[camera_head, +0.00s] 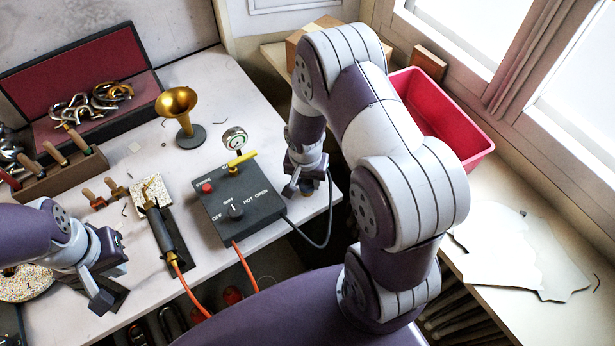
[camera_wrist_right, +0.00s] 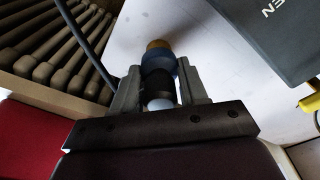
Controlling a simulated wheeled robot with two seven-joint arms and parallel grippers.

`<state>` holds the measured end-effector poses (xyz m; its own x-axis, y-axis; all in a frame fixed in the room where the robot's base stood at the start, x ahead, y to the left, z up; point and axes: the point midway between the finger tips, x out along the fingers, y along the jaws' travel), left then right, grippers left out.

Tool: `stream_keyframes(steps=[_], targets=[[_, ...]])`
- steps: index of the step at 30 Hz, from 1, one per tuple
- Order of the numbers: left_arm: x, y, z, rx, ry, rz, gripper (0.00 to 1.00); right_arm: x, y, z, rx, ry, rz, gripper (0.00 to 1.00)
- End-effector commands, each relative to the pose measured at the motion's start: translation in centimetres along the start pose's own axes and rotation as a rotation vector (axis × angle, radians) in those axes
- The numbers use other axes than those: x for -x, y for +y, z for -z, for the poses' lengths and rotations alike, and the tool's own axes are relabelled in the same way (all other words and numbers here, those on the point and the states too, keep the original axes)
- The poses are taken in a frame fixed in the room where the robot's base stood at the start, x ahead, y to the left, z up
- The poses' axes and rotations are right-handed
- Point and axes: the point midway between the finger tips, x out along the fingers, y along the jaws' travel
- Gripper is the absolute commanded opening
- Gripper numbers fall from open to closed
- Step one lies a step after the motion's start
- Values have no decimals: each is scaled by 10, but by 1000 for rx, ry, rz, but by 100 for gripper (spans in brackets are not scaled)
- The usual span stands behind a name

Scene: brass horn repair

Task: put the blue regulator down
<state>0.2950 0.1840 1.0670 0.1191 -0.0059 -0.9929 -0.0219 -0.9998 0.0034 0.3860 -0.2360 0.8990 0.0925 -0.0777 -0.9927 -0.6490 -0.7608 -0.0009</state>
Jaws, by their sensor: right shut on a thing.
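The blue regulator (camera_wrist_right: 160,65) shows in the right wrist view, with a blue collar, a brass-coloured end and a dark middle. My right gripper (camera_wrist_right: 160,88) is shut on it, one finger on each side. In the head view my right gripper (camera_head: 304,190) is at the bench's right edge, just right of the grey control box (camera_head: 240,206). The regulator cannot be made out there, and whether it touches the bench is unclear. My left gripper (camera_head: 110,282) is open and empty at the bench's front left.
The white bench (camera_head: 235,95) holds a brass horn bell (camera_head: 178,105), a gauge (camera_head: 235,139) with a yellow lever, and a torch (camera_head: 163,232) with an orange hose. A red bin (camera_head: 440,118) stands beyond my right arm. A grey hose (camera_head: 328,225) loops beside my right gripper.

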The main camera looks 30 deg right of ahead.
Motion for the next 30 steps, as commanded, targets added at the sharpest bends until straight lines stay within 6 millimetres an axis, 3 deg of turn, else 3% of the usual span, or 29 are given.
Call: stream_keyframes(steps=[1, 3, 14, 24, 30], targets=[[-1, 0, 0, 0, 0, 0, 0, -1, 0, 0, 0, 0, 0, 50], [-1, 0, 0, 0, 0, 0, 0, 0, 0, 0, 0, 0, 0, 68], [6, 0, 1, 0, 0, 0, 0, 9, 0, 1, 0, 1, 1, 68], [0, 0, 0, 0, 0, 0, 0, 92, -1, 2, 0, 5, 4, 68], [-2, 0, 0, 0, 0, 0, 0, 122, 0, -1, 13, 1, 3, 68]])
